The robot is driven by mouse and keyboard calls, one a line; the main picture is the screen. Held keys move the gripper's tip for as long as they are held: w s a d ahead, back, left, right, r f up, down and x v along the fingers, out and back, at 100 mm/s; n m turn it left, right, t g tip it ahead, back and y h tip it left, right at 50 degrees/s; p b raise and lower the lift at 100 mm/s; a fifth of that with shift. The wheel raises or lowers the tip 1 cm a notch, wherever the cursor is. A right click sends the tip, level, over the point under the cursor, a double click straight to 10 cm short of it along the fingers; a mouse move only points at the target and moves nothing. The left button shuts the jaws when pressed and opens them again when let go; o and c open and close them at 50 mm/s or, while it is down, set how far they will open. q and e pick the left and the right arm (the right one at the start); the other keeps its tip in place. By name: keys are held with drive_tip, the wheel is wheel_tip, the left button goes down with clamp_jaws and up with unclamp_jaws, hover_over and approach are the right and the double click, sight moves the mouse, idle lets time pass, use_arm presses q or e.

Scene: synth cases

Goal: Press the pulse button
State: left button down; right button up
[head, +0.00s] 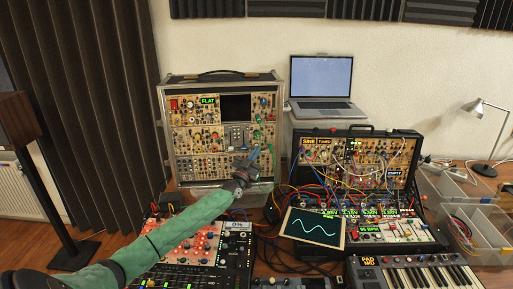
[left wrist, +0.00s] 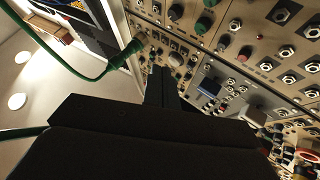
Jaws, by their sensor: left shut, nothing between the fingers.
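My left gripper (head: 253,155) reaches up from the lower left in the head view, to the lower right part of the tall modular synth case (head: 184,170). In the left wrist view its dark fingertips (left wrist: 161,80) are together, with nothing visible between them. They are close to the case's beige panel (left wrist: 250,42); I cannot tell whether they touch it. A grey module (left wrist: 228,98) with a small dark blue display is right of the fingertips. No button can be made out as the pulse button; labels are too small to read. My right gripper is out of view.
A green cable (left wrist: 75,68) plugs into the panel left of the fingers. A smaller patched synth case (head: 352,151), a laptop (head: 320,78), a tablet with a wave (head: 313,227) and a keyboard (head: 420,274) stand to the right. A mixer (head: 205,262) lies below my arm.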

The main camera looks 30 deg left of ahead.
use_arm(q)
drive_tip(key=shift+w+a, duration=0.1)
idle(0.3)
drive_tip(key=shift+w+a, duration=0.2)
drive_tip(key=shift+w, duration=0.05)
idle(0.4)
drive_tip(key=shift+s+d+p, duration=0.3)
drive_tip(key=shift+s+p, duration=0.1)
idle(0.4)
